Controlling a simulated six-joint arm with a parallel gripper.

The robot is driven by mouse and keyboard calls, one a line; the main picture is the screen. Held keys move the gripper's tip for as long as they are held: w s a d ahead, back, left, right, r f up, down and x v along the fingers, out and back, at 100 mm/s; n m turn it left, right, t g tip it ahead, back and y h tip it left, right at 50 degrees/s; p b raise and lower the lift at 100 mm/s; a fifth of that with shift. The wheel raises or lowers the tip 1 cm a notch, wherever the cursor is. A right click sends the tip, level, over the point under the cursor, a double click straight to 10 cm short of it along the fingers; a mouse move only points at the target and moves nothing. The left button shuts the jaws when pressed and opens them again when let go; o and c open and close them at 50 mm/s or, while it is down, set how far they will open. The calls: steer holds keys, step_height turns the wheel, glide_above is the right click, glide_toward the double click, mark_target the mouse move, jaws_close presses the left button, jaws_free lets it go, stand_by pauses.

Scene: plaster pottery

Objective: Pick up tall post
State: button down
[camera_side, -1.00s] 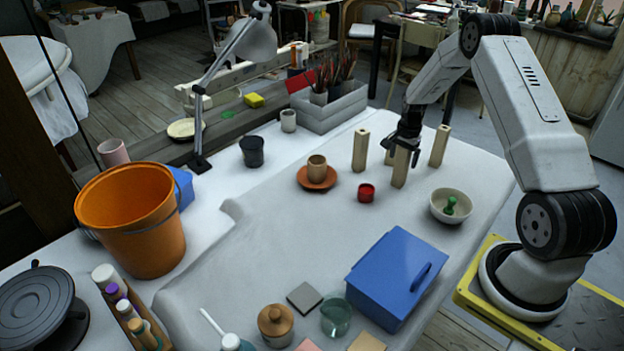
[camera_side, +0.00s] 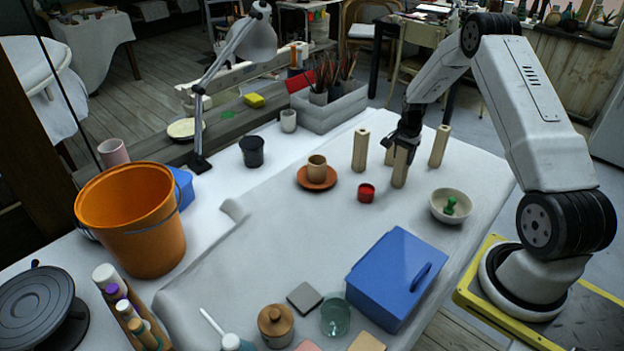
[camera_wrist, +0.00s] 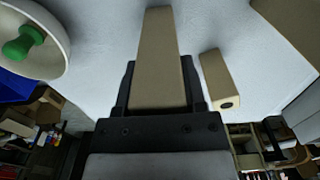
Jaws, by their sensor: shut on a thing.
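Three upright tan wooden posts stand at the back right of the white table. My gripper (camera_side: 402,143) is shut on the middle post (camera_side: 400,169), near its top. In the wrist view the held post (camera_wrist: 158,60) runs between the fingers of my gripper (camera_wrist: 157,85). In the side view its lower end appears at the table; I cannot tell whether it touches. The left post (camera_side: 360,149) and the right post (camera_side: 439,147) stand apart on either side. One other post (camera_wrist: 219,78) shows beside my gripper in the wrist view.
A white bowl (camera_side: 436,212) with a green piece (camera_side: 450,205) is close at the front right. A blue box (camera_side: 378,290) stands in front.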

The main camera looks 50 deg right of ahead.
steer(key=shift+r, duration=0.55)
steer(key=s+a+r, duration=0.7)
steer(key=s+r, duration=0.4)
steer(key=shift+s+a+r, duration=0.3)
steer(key=shift+a+r, duration=0.1)
stand_by(0.4)
